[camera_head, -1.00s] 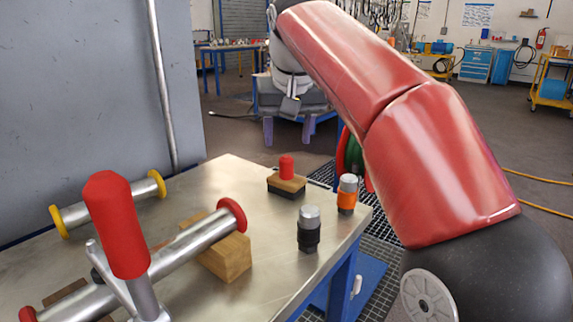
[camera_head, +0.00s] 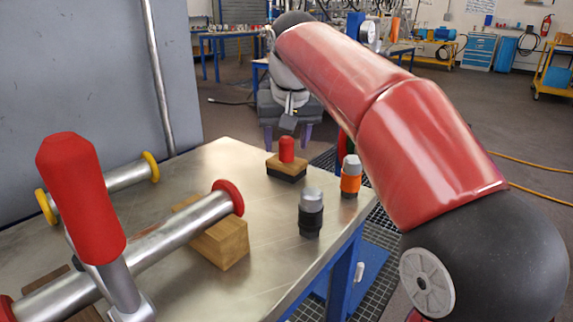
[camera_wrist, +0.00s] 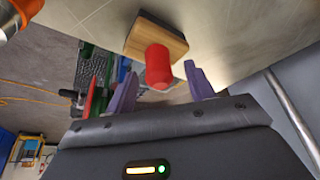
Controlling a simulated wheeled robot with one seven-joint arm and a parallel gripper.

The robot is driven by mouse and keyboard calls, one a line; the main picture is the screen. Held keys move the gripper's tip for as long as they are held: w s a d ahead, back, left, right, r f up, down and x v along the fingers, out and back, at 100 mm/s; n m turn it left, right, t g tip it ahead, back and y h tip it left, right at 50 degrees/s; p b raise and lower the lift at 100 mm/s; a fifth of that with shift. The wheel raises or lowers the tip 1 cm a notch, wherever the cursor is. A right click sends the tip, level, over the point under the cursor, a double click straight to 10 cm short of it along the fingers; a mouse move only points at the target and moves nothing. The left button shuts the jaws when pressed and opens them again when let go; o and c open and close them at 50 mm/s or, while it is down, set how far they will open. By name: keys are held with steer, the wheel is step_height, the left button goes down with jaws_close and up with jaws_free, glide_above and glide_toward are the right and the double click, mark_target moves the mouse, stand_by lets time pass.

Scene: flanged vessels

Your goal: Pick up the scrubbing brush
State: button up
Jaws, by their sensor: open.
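The scrubbing brush (camera_head: 286,166) has a wooden block, a red upright knob and dark bristles. It stands on the far part of the metal table, near its edge. In the wrist view its wooden block (camera_wrist: 160,38) and red knob are seen from close by. My gripper (camera_head: 287,133) is just beyond the brush in the head view, with its purple fingers apart. In the wrist view my gripper (camera_wrist: 160,76) is open, with one finger on each side of the line to the red knob. The fingers do not appear to touch the brush.
The metal table (camera_head: 275,240) also carries a black-and-silver cylinder (camera_head: 311,212) and an orange-and-silver one (camera_head: 350,176) right of the brush. A red-flanged pipe (camera_head: 175,235) on wooden blocks, a yellow-ringed pipe (camera_head: 105,181) and a red-handled tool (camera_head: 80,195) fill the left. A grey wall (camera_head: 80,70) borders the left.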

steer(key=shift+c, duration=0.4)
jaws_close()
step_height(320, 180, up, 10)
steer(key=p, duration=0.3)
steer(key=shift+p, duration=0.35)
